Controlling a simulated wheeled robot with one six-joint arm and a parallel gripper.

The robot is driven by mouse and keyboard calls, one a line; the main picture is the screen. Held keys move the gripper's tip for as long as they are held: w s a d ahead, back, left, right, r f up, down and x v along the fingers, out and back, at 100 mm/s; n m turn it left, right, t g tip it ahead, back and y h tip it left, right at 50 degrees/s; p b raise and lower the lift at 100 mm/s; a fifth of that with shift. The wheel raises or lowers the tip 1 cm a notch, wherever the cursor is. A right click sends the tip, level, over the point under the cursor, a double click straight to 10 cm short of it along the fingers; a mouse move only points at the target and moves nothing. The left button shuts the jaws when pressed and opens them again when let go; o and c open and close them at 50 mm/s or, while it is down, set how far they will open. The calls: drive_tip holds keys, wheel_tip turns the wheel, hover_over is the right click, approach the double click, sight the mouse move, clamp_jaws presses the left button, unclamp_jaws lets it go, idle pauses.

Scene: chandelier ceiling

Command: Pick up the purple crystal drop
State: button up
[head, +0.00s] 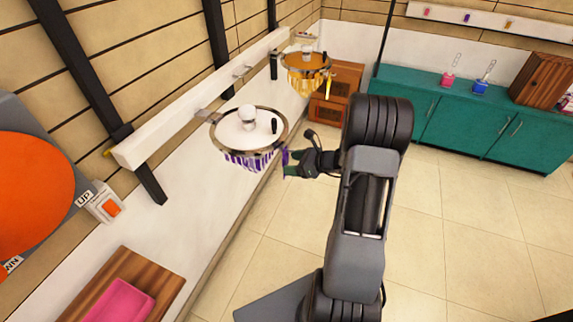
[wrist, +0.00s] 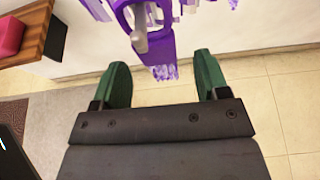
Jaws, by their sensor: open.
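Purple crystal drops (head: 247,161) hang below the rim of a round white-topped ring (head: 217,132) in the head view. One purple drop (wrist: 161,50) shows large at the top of the wrist view, with a purple loop and a grey hook-like part above it. Its lower end lies between the fingertips of my gripper (wrist: 163,68), apart from both fingers. My gripper (head: 291,164) is open, with green fingers, beside the right edge of the ring in the head view. The drop's upper end is cut off in the wrist view.
A second ring with amber drops (head: 306,78) hangs farther back. A white counter (head: 165,225) runs along the left, with a pink tray (head: 120,301) on a wooden board. Teal cabinets (head: 460,120) stand at the back right. The tiled floor (head: 455,225) is clear.

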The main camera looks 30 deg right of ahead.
sight(287, 163)
drive_tip(key=shift+p+x, duration=0.65)
drive_tip(key=shift+x, duration=1.9)
drive_tip(key=shift+c, duration=0.5)
drive_tip(key=c, duration=0.9)
